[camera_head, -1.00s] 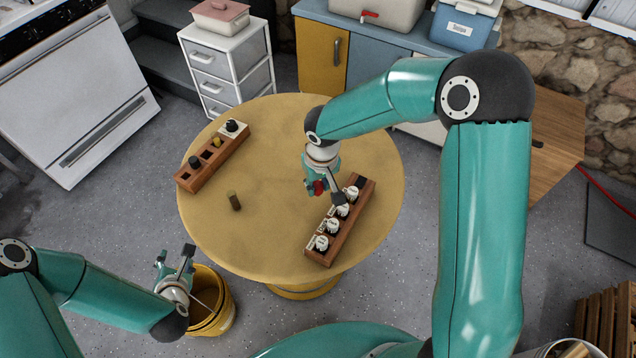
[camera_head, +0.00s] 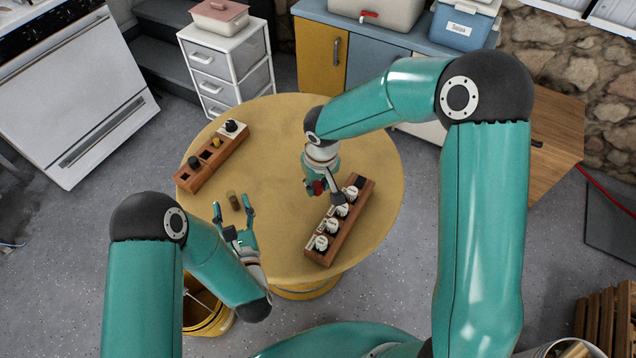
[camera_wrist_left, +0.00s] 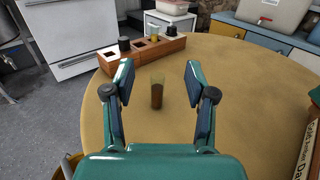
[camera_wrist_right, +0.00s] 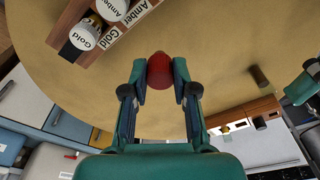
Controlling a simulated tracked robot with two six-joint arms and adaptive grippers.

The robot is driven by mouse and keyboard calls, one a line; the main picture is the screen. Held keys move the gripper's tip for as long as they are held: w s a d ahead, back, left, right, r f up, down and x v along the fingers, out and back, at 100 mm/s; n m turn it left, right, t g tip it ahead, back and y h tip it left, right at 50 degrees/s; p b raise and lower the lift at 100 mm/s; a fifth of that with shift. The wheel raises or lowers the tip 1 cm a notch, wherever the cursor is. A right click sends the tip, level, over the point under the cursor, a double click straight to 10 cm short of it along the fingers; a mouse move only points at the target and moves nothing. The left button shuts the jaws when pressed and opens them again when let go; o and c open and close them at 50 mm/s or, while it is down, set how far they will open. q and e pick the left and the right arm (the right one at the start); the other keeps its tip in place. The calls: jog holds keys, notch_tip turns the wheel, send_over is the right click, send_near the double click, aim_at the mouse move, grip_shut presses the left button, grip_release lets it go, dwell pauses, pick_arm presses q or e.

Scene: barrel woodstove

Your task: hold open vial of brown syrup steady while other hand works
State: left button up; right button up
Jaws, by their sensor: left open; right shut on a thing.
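An open vial of brown syrup (camera_head: 234,201) stands upright on the round table (camera_head: 290,130). It shows in the left wrist view (camera_wrist_left: 157,92), between and beyond the fingers of my left gripper (camera_wrist_left: 159,85). That gripper (camera_head: 233,208) is open and empty, close to the vial but not around it. My right gripper (camera_wrist_right: 160,85) is shut on a small red thing (camera_wrist_right: 160,70), held near the right-hand rack. The vial also shows in the right wrist view (camera_wrist_right: 260,76). The red thing is partly hidden by the fingers.
A wooden rack (camera_head: 345,231) with several white-labelled jars stands at the table's right. Another wooden rack (camera_head: 207,168) at the left holds dark-capped vials and a yellowish one. A yellow bucket (camera_head: 200,318) stands on the floor below my left arm. The table's middle is clear.

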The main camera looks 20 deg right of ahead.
pick_arm(q)
send_near(234, 203)
jog(key=w, duration=0.3)
jog(key=shift+w+d+r, duration=0.1)
jog(key=shift+w+r, duration=0.05)
jog(key=shift+w, duration=0.25)
jog(key=shift+w+d, duration=0.15)
jog(key=shift+w, duration=1.7)
jog(key=shift+w+d, duration=0.2)
jog(key=shift+w, duration=1.7)
grip_shut()
